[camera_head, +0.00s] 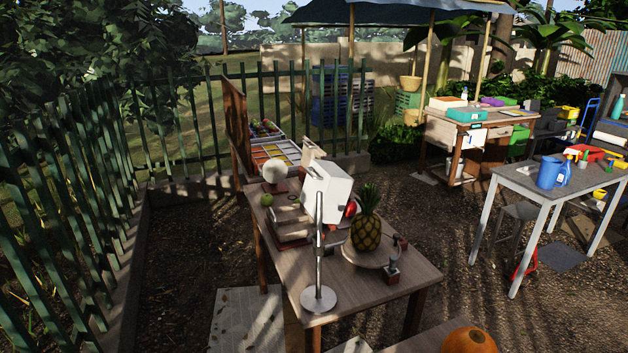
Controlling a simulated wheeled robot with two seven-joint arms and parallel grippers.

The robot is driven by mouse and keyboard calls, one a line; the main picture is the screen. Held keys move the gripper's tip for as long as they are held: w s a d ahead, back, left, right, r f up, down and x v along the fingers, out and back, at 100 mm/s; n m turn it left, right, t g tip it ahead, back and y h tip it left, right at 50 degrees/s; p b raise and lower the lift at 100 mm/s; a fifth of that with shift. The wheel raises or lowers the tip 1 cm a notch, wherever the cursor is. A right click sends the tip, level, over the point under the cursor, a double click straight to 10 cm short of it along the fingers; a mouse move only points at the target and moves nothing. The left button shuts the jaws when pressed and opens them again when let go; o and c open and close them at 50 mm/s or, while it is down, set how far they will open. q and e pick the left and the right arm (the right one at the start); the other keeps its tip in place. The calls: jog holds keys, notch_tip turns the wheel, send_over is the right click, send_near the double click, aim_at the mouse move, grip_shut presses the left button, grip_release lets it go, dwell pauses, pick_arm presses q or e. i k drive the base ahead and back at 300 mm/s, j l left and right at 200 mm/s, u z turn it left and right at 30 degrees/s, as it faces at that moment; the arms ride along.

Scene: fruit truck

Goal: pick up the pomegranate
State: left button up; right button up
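A red round thing (351,209), likely the pomegranate, shows on the wooden table (385,295) in the head view. It sits between a white box-like head on a stand (328,190) and a pineapple (366,229). The white box hides part of it, and it is too small to make out in detail. Neither of my grippers can be made out in this view.
The pineapple stands on a round board (371,256). The stand's round metal base (319,298) is near the table's front edge. A green fruit (267,200) and a pale round thing (275,171) are farther back. An orange pumpkin (469,341) is at the bottom right.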

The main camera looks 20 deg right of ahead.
aim_at(351, 209)
jog(key=i+j+z, duration=0.1)
jog(key=i+z, duration=0.25)
jog(key=i+j+z, duration=0.7)
jog(key=i+l, duration=0.1)
